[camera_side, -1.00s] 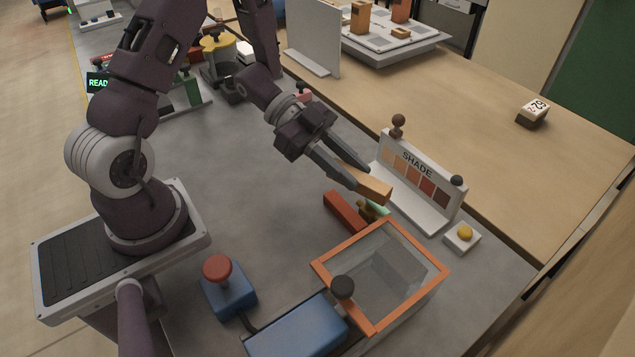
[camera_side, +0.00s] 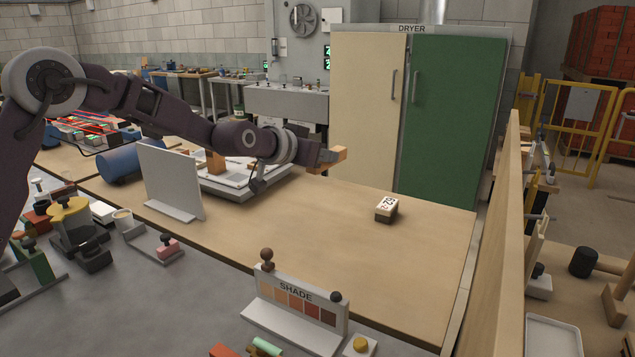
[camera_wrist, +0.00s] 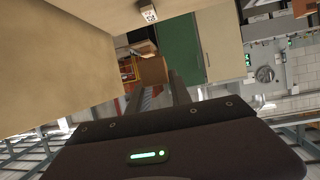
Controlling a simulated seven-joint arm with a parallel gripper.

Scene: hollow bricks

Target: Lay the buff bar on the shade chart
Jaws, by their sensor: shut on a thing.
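The buff bar (camera_side: 338,155) is a tan-orange block in the jaws of my gripper (camera_side: 324,158), which is shut on it. In the side view they are raised, in front of the dryer doors, up and right of the shade chart and apart from it. In the wrist view the bar (camera_wrist: 152,70) sits at the fingertips of my gripper (camera_wrist: 160,84). The shade chart (camera_side: 299,302) is an upright grey panel with a row of buff-to-dark-brown swatches on a light base (camera_side: 275,325). Nothing I can see lies on that base. The chart does not show in the wrist view.
A dark-topped knob and brown knob flank the chart; a yellow button (camera_side: 360,344) is at its right. A grey upright panel (camera_side: 172,182) and a tray (camera_side: 240,184) with blocks stand behind left. A numbered block (camera_side: 387,208) sits on the wooden table (camera_side: 330,230), otherwise largely clear.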

